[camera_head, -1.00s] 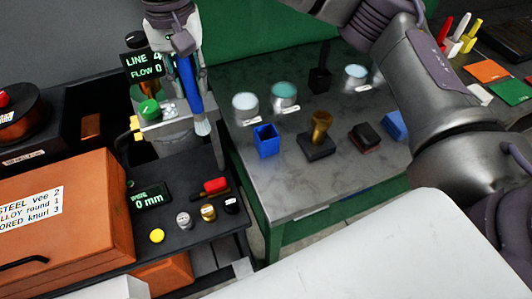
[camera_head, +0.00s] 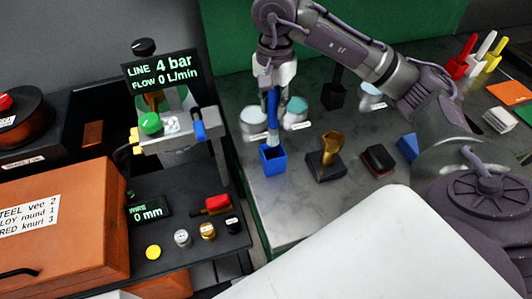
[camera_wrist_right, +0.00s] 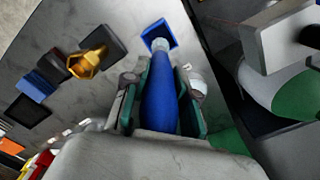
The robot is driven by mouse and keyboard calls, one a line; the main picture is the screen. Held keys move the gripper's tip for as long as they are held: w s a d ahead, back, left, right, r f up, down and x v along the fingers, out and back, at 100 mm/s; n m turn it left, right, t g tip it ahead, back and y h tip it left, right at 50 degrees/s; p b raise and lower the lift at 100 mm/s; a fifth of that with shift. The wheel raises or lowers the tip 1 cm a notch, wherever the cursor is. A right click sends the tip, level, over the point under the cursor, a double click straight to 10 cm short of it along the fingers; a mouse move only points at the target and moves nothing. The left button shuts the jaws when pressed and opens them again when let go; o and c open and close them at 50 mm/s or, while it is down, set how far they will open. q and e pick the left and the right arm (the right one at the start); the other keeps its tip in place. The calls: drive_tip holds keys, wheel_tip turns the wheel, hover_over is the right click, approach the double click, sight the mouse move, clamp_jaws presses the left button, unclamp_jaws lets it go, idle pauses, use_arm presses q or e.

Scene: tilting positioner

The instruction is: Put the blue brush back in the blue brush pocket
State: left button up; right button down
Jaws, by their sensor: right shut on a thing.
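The blue brush (camera_head: 272,105) hangs bristles down, nearly upright, in my right gripper (camera_head: 273,88). The blue pocket (camera_head: 272,160) is a small open box on the grey table. The pale bristles are right at or just above its opening; I cannot tell whether they have entered. In the right wrist view the gripper (camera_wrist_right: 162,98) is shut around the blue handle (camera_wrist_right: 160,108), and the bristle end lines up with the pocket (camera_wrist_right: 171,32). My left gripper is not in view.
A gold piece on a dark block (camera_head: 326,162), a dark red-black block (camera_head: 378,160) and a blue block (camera_head: 408,147) stand right of the pocket. Tins (camera_head: 254,122) stand behind it. A control bench with a display (camera_head: 160,72) is at the left.

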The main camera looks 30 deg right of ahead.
sight(273, 136)
drive_tip(key=f+p, duration=0.1)
drive_tip(key=f, duration=0.4)
drive_tip(key=shift+s+f+p, duration=0.15)
drive_tip(key=shift+s+p, duration=0.05)
drive_tip(key=shift+p, duration=0.1)
wheel_tip(273, 136, down, 4)
drive_tip(key=shift+f+p, duration=0.15)
drive_tip(key=shift+p, duration=0.45)
drive_tip(key=shift+f, duration=0.1)
drive_tip(key=shift+w+f+b, duration=0.1)
drive_tip(key=shift+f+b, duration=0.05)
drive_tip(key=shift+b, duration=0.15)
drive_tip(key=c, duration=0.9)
unclamp_jaws()
